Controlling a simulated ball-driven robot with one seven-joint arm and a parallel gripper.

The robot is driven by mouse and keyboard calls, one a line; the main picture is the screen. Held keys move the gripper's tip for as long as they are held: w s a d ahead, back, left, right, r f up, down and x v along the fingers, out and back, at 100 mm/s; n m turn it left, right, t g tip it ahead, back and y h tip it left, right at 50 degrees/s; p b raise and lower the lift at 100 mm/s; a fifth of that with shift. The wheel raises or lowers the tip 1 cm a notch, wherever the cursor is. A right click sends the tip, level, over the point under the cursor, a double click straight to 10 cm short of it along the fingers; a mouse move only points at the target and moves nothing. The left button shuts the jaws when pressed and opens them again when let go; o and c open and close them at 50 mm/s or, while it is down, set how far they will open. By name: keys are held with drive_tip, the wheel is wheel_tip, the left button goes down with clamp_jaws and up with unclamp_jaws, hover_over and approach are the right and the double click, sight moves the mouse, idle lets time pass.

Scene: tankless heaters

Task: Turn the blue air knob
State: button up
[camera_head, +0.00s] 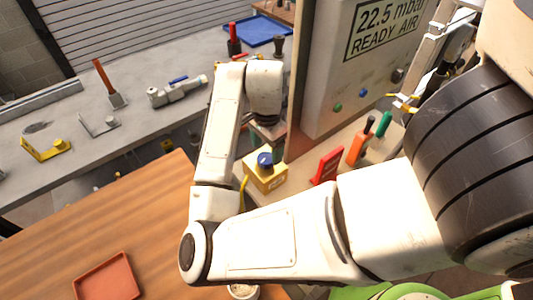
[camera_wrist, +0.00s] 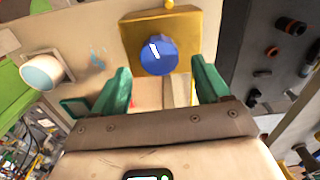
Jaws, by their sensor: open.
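The blue air knob (camera_wrist: 156,55), with a white mark on its face, sits on a yellow box (camera_wrist: 200,22) in the wrist view. In the head view, the blue knob (camera_head: 265,160) shows on top of the yellow box (camera_head: 265,178) beside the grey cabinet. My gripper (camera_wrist: 161,80) is open, with its two green fingers spread apart, one towards each side of the knob. The fingers look clear of the knob, and nothing is between them. In the head view my arm hides most of the gripper.
A grey cabinet (camera_head: 345,70) with a display reading "22.5 mbar READY AIR" stands close to the right of my gripper. Red (camera_head: 327,166), orange (camera_head: 358,148) and green (camera_head: 384,124) items stand near the box. A white cup (camera_wrist: 42,72) is at left in the wrist view.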

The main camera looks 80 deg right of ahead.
sight(267, 157)
wheel_tip(267, 157, up, 7)
drive_tip(key=shift+p, duration=0.4)
idle(0.5)
